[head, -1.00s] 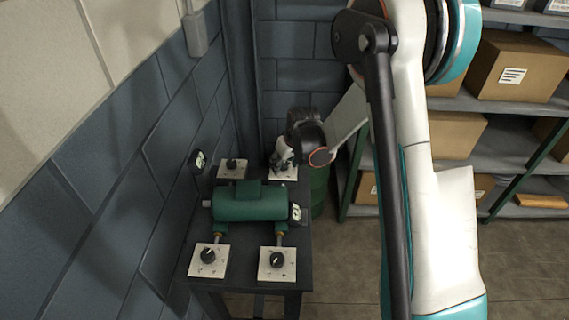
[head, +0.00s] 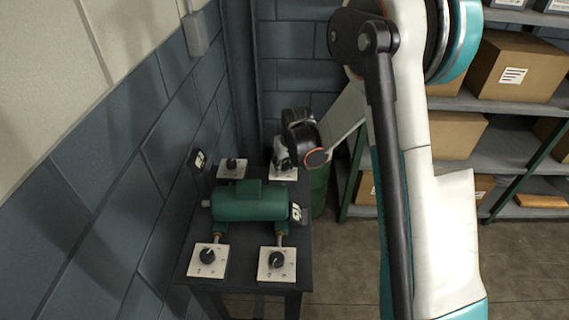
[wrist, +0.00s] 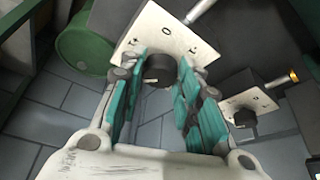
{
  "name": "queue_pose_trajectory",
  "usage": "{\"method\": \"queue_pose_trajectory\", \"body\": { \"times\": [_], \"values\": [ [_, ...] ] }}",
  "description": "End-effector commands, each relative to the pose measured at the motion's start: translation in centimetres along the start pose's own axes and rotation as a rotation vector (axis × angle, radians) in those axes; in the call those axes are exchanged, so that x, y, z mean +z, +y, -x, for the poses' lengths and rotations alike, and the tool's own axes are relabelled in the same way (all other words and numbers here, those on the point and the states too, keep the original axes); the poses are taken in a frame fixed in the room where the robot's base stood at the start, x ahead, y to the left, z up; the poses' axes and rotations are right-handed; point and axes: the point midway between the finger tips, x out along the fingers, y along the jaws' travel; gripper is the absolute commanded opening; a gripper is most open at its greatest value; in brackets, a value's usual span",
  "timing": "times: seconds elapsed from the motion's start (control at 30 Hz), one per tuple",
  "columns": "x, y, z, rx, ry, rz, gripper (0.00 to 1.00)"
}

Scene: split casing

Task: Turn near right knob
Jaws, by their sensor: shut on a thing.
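A green motor-like casing (head: 250,201) lies on a dark table, with white plates bearing black knobs around it. The near right knob (head: 277,259) and near left knob (head: 207,256) stand free. My gripper (head: 284,160) is at the far right plate (head: 287,174) and mostly hides its knob. In the wrist view, my teal-padded fingers (wrist: 162,85) are shut on a black knob (wrist: 157,72), on a white plate (wrist: 163,35) marked 0 and +. Another knob (wrist: 243,118) shows at right on its own plate.
The far left knob (head: 232,163) is near the blue block wall (head: 110,190). A green drum (head: 318,190) stands behind the table's right side. Shelves with cardboard boxes (head: 518,68) are at right.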

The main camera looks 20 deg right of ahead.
Motion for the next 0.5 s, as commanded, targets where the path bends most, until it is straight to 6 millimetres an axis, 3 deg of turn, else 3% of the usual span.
{"method": "queue_pose_trajectory", "body": {
  "times": [0.5],
  "values": [
    [-0.11,-0.47,-0.14,0.181,0.001,-0.435,0.07]
  ]
}}
